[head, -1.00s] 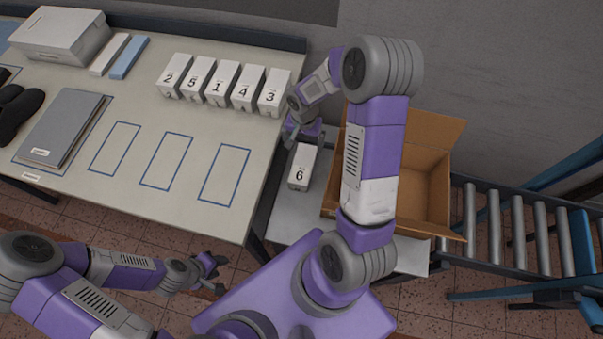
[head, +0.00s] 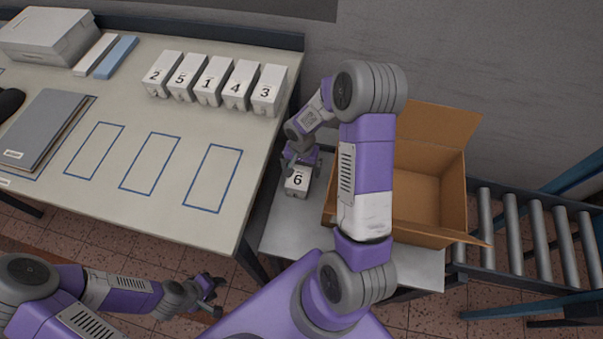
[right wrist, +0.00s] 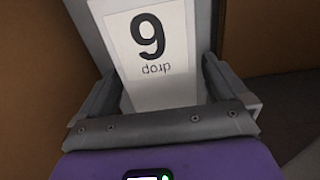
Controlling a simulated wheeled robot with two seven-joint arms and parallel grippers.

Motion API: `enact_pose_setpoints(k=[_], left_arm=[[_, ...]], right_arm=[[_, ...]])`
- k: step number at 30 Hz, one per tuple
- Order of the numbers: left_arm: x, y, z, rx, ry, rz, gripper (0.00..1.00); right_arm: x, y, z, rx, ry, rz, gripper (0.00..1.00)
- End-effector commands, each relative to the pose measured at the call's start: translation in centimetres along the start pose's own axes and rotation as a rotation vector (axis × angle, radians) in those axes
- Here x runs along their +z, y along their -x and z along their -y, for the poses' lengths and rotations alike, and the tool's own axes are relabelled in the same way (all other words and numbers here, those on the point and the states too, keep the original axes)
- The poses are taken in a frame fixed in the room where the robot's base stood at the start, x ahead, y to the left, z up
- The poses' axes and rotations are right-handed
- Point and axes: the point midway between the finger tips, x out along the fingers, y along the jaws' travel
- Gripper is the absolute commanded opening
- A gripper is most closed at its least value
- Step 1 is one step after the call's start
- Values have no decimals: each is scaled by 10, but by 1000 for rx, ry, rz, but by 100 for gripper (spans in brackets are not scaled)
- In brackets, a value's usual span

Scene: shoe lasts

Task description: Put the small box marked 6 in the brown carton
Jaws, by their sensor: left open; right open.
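The small white box marked 6 (head: 297,182) stands on the grey side table (head: 290,236), left of the brown carton. My right gripper (head: 301,160) is at this box, its fingers open. In the right wrist view the open right gripper (right wrist: 165,95) has one finger on each side of the box marked 6 (right wrist: 152,45); whether they touch it I cannot tell. The brown carton (head: 452,198) is open with flaps spread, and my right arm hides part of its left side. My left gripper (head: 214,295) is open and empty, low over the floor.
Several white numbered boxes (head: 213,82) stand in a row on the large table (head: 165,215), with blue outlined rectangles in front. A grey folder (head: 45,125) lies at left. A roller conveyor (head: 515,232) is right of the carton.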

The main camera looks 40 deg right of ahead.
Motion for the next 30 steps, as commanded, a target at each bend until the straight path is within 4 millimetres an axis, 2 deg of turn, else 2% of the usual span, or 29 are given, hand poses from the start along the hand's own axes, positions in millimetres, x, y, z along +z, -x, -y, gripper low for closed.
enact_pose_setpoints(k=[1,3,11,23,30], left_arm=[[0,-5,2,0,0,0,43],[0,-7,3,0,0,0,43],[0,-7,3,0,0,0,43],[0,-7,3,0,0,0,43],[0,-6,2,0,0,0,43]], right_arm=[[0,-12,0,2,1,2,100],[0,-20,0,1,1,1,100],[0,-22,0,0,0,-1,100],[0,-21,0,-1,0,-1,39],[-1,-18,0,-1,0,-2,37]])
